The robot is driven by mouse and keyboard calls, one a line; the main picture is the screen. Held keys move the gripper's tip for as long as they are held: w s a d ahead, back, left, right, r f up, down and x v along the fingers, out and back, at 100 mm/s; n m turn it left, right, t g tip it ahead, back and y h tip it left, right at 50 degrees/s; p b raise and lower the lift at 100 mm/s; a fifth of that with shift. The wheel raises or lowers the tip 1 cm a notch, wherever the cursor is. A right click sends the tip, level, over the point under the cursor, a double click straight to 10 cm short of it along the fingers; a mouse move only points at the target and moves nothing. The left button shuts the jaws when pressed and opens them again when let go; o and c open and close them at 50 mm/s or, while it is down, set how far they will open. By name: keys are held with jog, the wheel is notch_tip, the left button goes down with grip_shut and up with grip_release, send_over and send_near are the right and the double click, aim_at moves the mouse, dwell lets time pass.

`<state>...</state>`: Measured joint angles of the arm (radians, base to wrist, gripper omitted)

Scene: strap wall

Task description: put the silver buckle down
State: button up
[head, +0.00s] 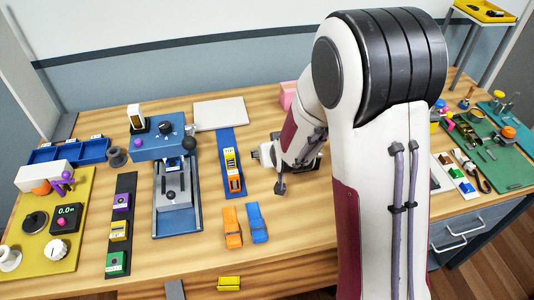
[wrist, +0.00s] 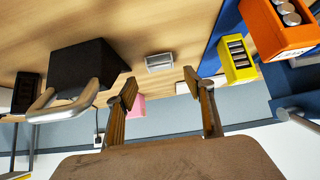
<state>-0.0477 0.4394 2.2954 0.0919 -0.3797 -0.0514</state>
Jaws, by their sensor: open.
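A small silver-grey block (wrist: 159,62), which looks like the silver buckle, rests on the wooden table in the wrist view. My gripper (wrist: 161,84) is open, with its two fingers wide apart. The silver piece shows beyond the gap between the fingertips, apart from both of them, and nothing is held. In the head view my gripper (head: 280,186) is low over the middle of the table, right of the blue strip. My arm hides much of that spot, and I cannot make out the buckle there.
A black block (wrist: 85,62) with a silver loop (wrist: 62,108) stands close to one finger. Yellow (wrist: 236,58) and orange (wrist: 280,28) blocks sit on the blue strip (head: 226,145) on the other side. A pink box (head: 289,95) is at the back. Orange and blue clips (head: 232,228) lie in front.

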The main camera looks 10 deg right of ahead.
jog(key=shift+w+f, duration=0.1)
jog(key=shift+x, duration=2.4)
jog(key=shift+w+a, duration=0.1)
jog(key=shift+w, duration=0.05)
jog(key=c, duration=1.2)
jog(key=shift+r, duration=0.25)
notch_tip(320, 180, up, 10)
jog(key=shift+f, duration=0.1)
